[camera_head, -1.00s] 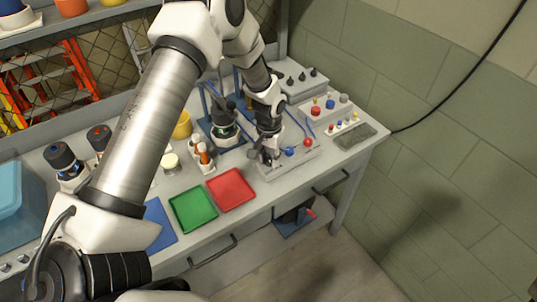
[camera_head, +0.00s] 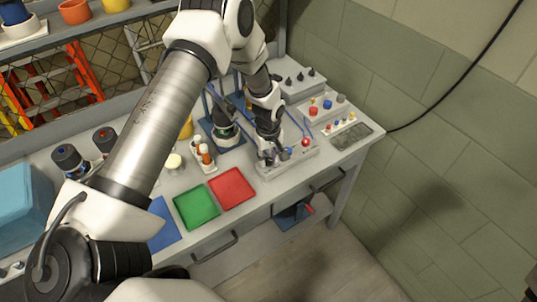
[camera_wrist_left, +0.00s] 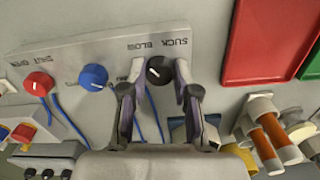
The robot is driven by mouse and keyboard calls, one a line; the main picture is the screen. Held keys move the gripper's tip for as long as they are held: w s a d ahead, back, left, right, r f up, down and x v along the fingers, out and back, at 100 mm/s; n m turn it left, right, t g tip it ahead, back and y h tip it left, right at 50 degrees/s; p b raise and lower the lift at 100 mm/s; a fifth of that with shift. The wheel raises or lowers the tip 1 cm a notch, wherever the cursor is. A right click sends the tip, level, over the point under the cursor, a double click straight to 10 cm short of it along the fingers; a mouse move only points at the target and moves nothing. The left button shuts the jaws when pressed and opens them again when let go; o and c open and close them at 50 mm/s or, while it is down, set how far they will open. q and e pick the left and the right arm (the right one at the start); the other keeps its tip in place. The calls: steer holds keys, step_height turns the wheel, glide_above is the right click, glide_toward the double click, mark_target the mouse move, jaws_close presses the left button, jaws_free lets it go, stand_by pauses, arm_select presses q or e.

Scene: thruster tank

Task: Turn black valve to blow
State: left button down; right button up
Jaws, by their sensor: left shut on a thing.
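The black valve (camera_wrist_left: 160,71) is a round knob on a light grey panel (camera_wrist_left: 60,60), seen in the left wrist view. The labels BLOW and SUCK appear upside down above it, BLOW on the left. Its white mark sits left of the knob's middle, on the BLOW side. My left gripper (camera_wrist_left: 159,80) has one finger on each side of the knob and is shut on it. In the head view, my left gripper (camera_head: 268,158) reaches down to the panel and hides the black valve. My right gripper is not in view.
A blue knob (camera_wrist_left: 93,77) and a red knob (camera_wrist_left: 38,84) share the panel, with blue hoses below. A red tray (camera_head: 232,188) and green tray (camera_head: 197,207) lie in front. Orange-banded vials (camera_head: 204,155) stand left of the gripper.

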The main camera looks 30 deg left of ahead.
mark_target(268, 159)
arm_select(q)
steer(key=shift+s+f+n+p, duration=0.15)
steer(key=shift+n+p, duration=0.2)
steer(key=shift+n, duration=0.45)
steer(key=c, duration=1)
jaws_free()
steer(key=shift+o, duration=0.8)
steer(key=shift+w+a, duration=0.15)
steer(key=shift+w, duration=0.05)
step_height(268, 159, up, 12)
steer(key=shift+f, duration=0.1)
